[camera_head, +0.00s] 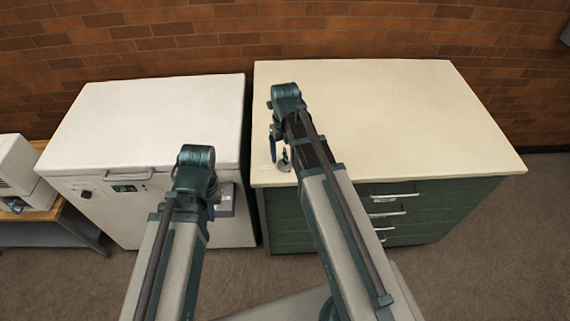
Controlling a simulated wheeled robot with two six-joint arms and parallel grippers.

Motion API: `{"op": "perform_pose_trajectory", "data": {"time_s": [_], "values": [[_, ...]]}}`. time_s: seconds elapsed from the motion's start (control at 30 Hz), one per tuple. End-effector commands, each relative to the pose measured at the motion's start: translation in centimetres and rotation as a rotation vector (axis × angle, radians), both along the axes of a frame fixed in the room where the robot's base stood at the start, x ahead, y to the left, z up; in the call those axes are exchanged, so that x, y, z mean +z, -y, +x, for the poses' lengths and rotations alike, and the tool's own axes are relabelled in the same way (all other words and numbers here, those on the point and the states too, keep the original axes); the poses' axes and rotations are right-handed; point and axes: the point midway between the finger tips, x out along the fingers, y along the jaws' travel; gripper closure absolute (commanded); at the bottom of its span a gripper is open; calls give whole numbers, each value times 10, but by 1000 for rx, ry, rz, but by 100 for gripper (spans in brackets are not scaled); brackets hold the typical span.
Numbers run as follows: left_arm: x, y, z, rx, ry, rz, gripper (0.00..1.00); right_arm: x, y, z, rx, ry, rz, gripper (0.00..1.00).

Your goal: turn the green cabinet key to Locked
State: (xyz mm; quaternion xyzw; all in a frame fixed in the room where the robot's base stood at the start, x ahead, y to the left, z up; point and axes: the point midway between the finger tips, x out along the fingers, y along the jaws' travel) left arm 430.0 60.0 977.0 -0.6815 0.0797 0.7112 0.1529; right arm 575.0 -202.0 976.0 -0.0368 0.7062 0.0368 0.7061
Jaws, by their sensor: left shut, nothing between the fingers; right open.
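The green cabinet (345,240) stands at the right under a cream top (400,110). Its drawer fronts with silver handles (384,213) face me. I cannot make out the key or any Locked mark; my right arm covers part of the cabinet's front. My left gripper (226,207) is shut and empty, in front of the white chest's right side, left of the cabinet. My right gripper (283,163) is open, seen over the front left corner of the cream top. Its fingers are small and partly hidden by its own wrist, and I cannot tell whether it touches anything.
A white chest (150,115) with a front handle and small display stands left of the cabinet, with a narrow gap between. A white device (14,170) sits on a low table at the far left. Behind is a brick wall (300,35). Both tops are bare.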

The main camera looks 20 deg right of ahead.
Motion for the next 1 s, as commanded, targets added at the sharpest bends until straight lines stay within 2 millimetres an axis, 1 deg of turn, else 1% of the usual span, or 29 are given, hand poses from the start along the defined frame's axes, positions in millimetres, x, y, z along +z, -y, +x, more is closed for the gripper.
{"op": "perform_pose_trajectory", "data": {"time_s": [0.3,0.43,1.0], "values": [[0,0,0,0,0,0,100,0,0,0,0,0,0,20],[3,0,0,0,0,0,100,3,0,0,0,0,0,20],[41,0,0,-1,0,0,100,41,0,0,0,0,0,20]]}}
